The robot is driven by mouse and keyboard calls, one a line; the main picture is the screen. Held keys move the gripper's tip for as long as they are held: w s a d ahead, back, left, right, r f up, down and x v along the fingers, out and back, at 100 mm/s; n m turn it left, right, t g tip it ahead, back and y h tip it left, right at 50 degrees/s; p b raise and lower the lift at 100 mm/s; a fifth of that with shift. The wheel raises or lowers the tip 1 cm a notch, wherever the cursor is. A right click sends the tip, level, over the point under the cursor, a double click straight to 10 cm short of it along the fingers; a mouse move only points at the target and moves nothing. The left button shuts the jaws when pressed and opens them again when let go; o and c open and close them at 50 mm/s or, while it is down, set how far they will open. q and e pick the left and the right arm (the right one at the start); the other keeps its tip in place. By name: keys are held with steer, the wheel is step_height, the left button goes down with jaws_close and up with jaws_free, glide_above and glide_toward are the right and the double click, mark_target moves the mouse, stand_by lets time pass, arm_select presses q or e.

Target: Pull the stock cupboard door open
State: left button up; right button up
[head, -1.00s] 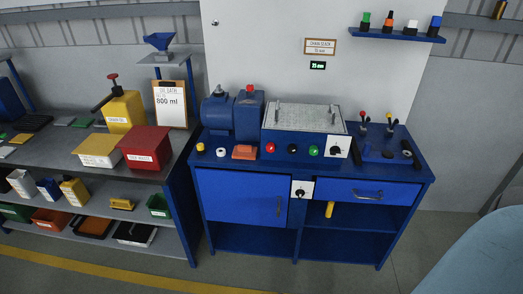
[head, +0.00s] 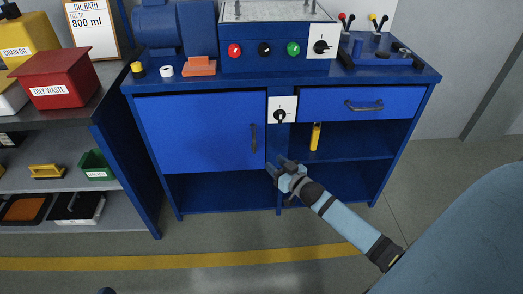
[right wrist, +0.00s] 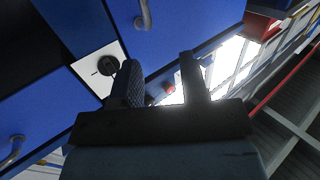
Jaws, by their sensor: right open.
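The stock cupboard door (head: 200,133) is the flat blue panel on the left of the blue bench, and it looks shut. Its dark upright handle (head: 253,138) is near the door's right edge. My right gripper (head: 275,168) is open and empty, low and a little right of the handle, apart from it in the picture. In the right wrist view the two fingers (right wrist: 160,82) are spread with nothing between them. A grey handle (right wrist: 143,15), likely the door's, shows beyond and above them. My left gripper is not in view.
A white plate with a black rotary switch (head: 281,110) is right of the door. Beside it is a blue drawer (head: 358,102), above an open shelf with a yellow object (head: 315,136). A grey shelf rack (head: 104,109) stands left. The floor in front is clear.

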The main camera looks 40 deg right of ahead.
mark_target(255, 141)
arm_select(q)
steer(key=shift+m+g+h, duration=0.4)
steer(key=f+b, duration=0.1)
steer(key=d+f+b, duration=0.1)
steer(key=b, duration=0.1)
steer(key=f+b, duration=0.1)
steer(key=b, duration=0.1)
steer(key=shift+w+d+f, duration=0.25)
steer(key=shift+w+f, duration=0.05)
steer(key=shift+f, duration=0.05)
arm_select(e)
steer(key=w, duration=0.5)
steer(key=w+d, duration=0.1)
steer(key=w, duration=0.9)
steer(key=shift+d+f, duration=0.35)
steer(key=shift+c, duration=0.2)
jaws_close()
